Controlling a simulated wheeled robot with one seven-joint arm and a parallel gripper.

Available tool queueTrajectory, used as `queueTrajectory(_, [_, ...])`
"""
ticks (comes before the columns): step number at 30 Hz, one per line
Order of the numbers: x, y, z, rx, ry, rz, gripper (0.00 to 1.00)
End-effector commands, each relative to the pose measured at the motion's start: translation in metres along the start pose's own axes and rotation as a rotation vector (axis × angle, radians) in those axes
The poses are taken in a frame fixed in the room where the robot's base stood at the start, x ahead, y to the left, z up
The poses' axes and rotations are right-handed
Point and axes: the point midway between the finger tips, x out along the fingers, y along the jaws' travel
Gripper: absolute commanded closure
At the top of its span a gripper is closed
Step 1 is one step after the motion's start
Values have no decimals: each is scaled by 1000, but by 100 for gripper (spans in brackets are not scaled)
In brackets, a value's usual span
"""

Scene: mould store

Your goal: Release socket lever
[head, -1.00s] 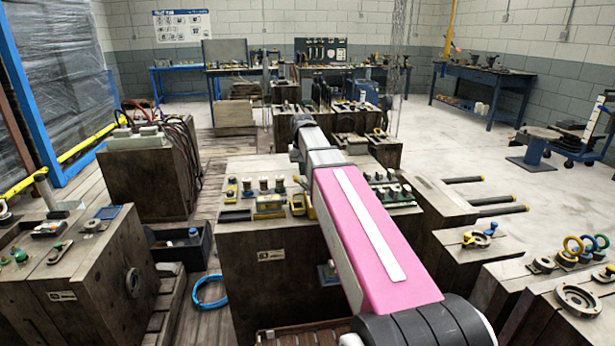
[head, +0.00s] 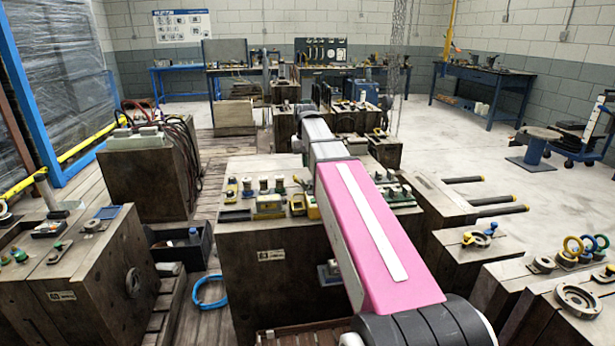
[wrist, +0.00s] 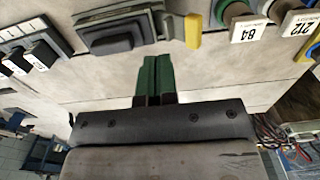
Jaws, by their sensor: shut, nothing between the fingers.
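In the wrist view a socket (wrist: 127,18) with a grey-green housing holds a dark plug-like block (wrist: 106,44) on a pale worn top face. A yellow lever (wrist: 193,32) stands at the socket's right end. My gripper (wrist: 156,60) has green fingers pressed together, with nothing held. In the picture its tips lie just below the socket, left of the lever. A gap to the lever shows; I cannot tell the height above the surface. In the head view my arm hides my gripper.
Right of the lever stand a green-ringed knob (wrist: 228,12) and tagged fittings (wrist: 250,29). Black connectors (wrist: 40,54) sit at left. In the head view a mould block (head: 265,270) carries several small fittings. A dark bin (head: 185,246) and a blue hose coil (head: 209,291) lie left of it.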

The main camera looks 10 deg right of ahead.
Motion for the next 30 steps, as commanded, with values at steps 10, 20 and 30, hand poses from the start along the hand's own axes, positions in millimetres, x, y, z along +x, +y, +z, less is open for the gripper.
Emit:
queueTrajectory(10, [-25, 0, 0, 0, 1, 0, 100])
queueTrajectory(20, [-42, 0, 0, 0, 0, 0, 100])
queueTrajectory(30, [-42, 0, 0, 0, -1, 0, 100])
